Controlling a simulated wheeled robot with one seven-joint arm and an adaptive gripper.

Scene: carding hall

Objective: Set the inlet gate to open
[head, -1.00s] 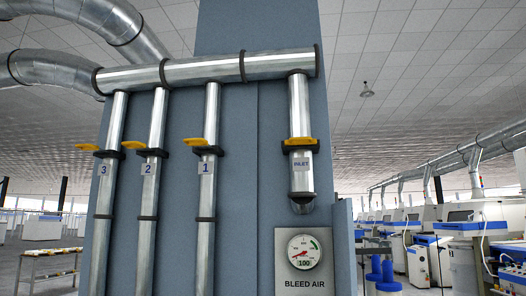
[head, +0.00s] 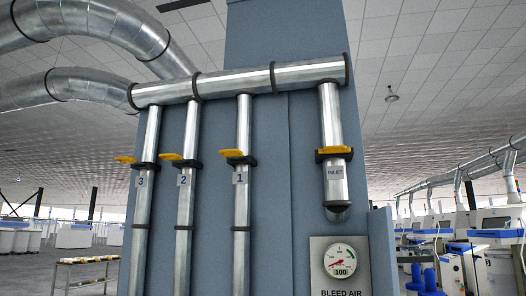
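The inlet pipe (head: 333,118) hangs from the horizontal duct at the right of the blue-grey column, with an "INLET" label on it. Its gate (head: 334,152) is a dark collar with a yellow handle lying across the pipe front. Three more pipes carry gates with yellow handles sticking out to the left: gate 1 (head: 238,156), gate 2 (head: 180,159) and gate 3 (head: 140,162). A bleed air gauge (head: 341,259) is on a panel below the inlet pipe, its red needle pointing to the lower left. My gripper is not in view.
The horizontal duct (head: 232,81) joins large flexible ducts (head: 95,22) at upper left. A low table (head: 86,262) stands at lower left. Blue cylinders (head: 430,279) and white-and-blue machines (head: 497,236) stand at the right, beyond the column (head: 283,30).

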